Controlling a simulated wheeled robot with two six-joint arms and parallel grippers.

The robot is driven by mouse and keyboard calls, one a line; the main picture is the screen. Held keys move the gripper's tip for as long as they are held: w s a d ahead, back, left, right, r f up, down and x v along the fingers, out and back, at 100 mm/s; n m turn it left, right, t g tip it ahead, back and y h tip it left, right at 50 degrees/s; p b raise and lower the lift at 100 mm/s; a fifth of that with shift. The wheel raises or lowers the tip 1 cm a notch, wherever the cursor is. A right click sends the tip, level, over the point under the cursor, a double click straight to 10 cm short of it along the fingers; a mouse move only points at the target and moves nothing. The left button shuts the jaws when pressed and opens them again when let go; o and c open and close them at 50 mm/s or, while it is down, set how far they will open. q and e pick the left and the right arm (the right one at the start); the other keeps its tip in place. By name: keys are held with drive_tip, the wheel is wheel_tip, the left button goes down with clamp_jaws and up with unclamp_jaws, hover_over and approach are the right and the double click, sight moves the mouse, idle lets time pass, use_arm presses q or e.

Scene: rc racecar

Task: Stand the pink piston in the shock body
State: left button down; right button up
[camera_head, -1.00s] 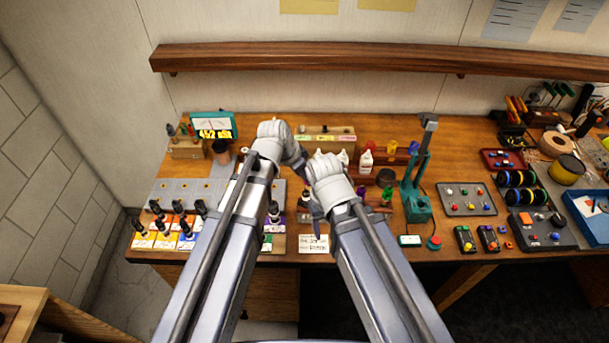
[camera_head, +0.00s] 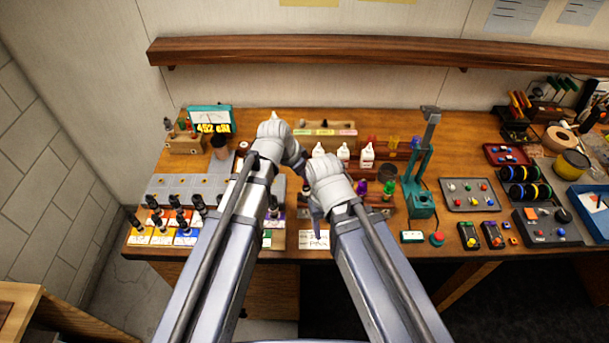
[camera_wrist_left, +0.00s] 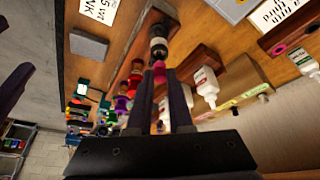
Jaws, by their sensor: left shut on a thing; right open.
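My left gripper (camera_wrist_left: 160,85) is shut on the pink piston (camera_wrist_left: 159,70), which shows between its fingertips in the left wrist view. Just beyond the piston is a dark upright cylinder with a pale band, which looks like the shock body (camera_wrist_left: 158,47), in a wooden block (camera_wrist_left: 160,18). I cannot tell whether the piston touches it. In the head view my left gripper (camera_head: 298,162) is mostly hidden among the arms, and the piston cannot be made out. My right gripper (camera_head: 316,213) is lower, beside the left one; its fingers are partly hidden and it is open.
White bottles (camera_head: 367,155) stand behind the grippers. A green press (camera_head: 421,195) stands to their right. A grey tray (camera_head: 190,188) with colored cards and dark shocks lies at the left. A white label card (camera_head: 314,240) lies near the front edge.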

use_arm(q)
drive_tip(key=shift+f+b, duration=1.3)
drive_tip(key=shift+f, duration=0.1)
drive_tip(key=c, duration=0.7)
unclamp_jaws()
drive_tip(key=shift+c, duration=0.2)
drive_tip(key=shift+r, duration=0.2)
drive_tip(key=p+v, duration=0.7)
drive_tip(key=shift+r, duration=0.25)
